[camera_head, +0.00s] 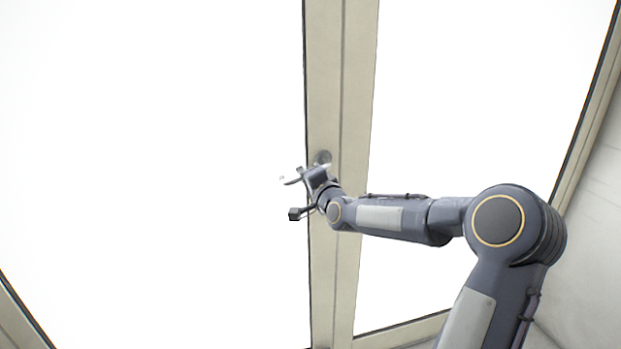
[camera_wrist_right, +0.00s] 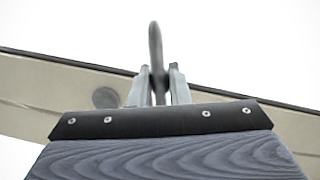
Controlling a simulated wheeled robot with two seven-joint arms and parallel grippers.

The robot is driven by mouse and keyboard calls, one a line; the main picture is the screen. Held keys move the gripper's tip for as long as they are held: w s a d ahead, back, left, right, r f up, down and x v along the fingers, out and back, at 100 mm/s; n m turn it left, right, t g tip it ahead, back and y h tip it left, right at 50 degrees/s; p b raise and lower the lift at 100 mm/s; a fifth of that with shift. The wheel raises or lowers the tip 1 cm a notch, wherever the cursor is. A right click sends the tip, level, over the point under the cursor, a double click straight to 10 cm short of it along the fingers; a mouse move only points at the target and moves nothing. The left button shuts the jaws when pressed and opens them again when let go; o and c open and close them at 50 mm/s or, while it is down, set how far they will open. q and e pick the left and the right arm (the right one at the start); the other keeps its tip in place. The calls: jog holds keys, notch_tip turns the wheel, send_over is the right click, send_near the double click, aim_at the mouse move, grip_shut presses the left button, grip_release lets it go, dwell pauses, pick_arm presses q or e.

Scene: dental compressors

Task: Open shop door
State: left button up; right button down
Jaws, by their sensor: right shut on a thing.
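The shop door is a pair of bright white glass panes in beige frames. Its middle frame (camera_head: 340,100) runs from top to bottom in the head view. A door handle (camera_head: 291,181) sticks out beside that frame, with a round plate (camera_head: 323,157) on the frame. My right gripper (camera_head: 308,174) is at the handle. In the right wrist view the two fingers (camera_wrist_right: 159,88) are shut on the dark upright handle (camera_wrist_right: 155,50), and the round plate (camera_wrist_right: 106,97) shows to the left. My left gripper is not in view.
A pale wall (camera_head: 590,230) stands at the right, beside the right door frame (camera_head: 585,125). A lower piece of frame (camera_head: 20,320) shows at the bottom left. The glass panes look blank white, so nothing behind them can be made out.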

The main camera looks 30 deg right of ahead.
jog(key=f+n+b, duration=0.1)
jog(key=d+f+n+g+b, duration=0.1)
jog(key=n+b, duration=0.1)
jog(key=shift+s+d, duration=0.15)
jog(key=shift+d, duration=0.05)
jog(key=shift+n, duration=0.3)
dwell(0.4)
